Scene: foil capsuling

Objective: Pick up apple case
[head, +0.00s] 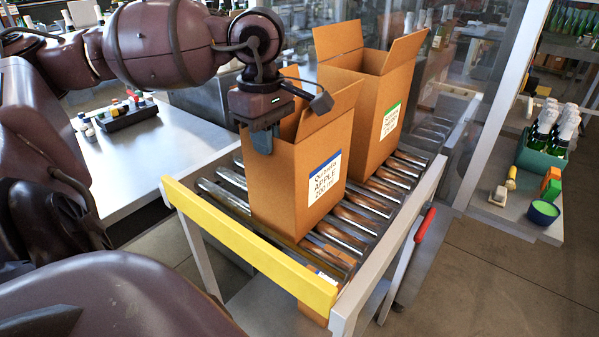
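The apple case is an open brown cardboard box (275,190) with a blue-topped white label reading APPLE. It stands upright on the roller conveyor (352,222), near its yellow end bar, with its top flaps up. My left gripper (264,142) is at the upper left edge of this case. One finger shows in front of the case's outer wall; the other is hidden, so I cannot tell whether it grips the wall. My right gripper is not in view.
A second open box (372,115) with a green-topped label stands just behind the apple case. A yellow bar (245,245) closes the conveyor's near end. A grey table (150,160) is at left. At right, a low shelf holds a crate of bottles (541,158) and a blue-green bowl (543,212).

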